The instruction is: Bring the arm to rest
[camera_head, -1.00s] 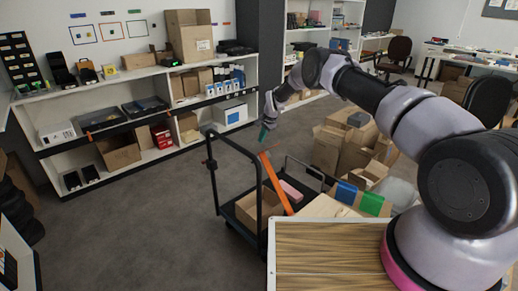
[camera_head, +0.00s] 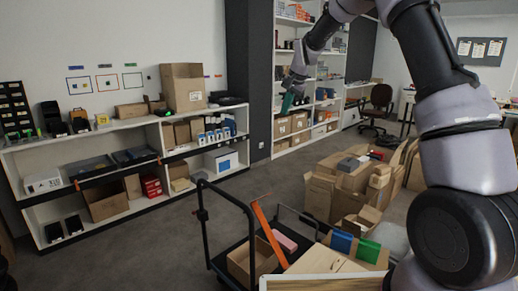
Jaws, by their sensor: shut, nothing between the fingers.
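My arm rises on the right side of the view and bends over at the top. My gripper (camera_head: 287,102) hangs from its far end, in the upper middle of the view, with teal-tipped fingers pointing down. It is shut and holds nothing. It is in the air, above and beyond the black cart, and touches nothing that I can see. The fingers are small in this view.
A black cart (camera_head: 204,222) carries cartons and an orange strip (camera_head: 268,236). Open cartons (camera_head: 322,192) are piled behind it. A white shelf (camera_head: 90,139) runs along the left wall. Grey floor is clear between shelf and cart.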

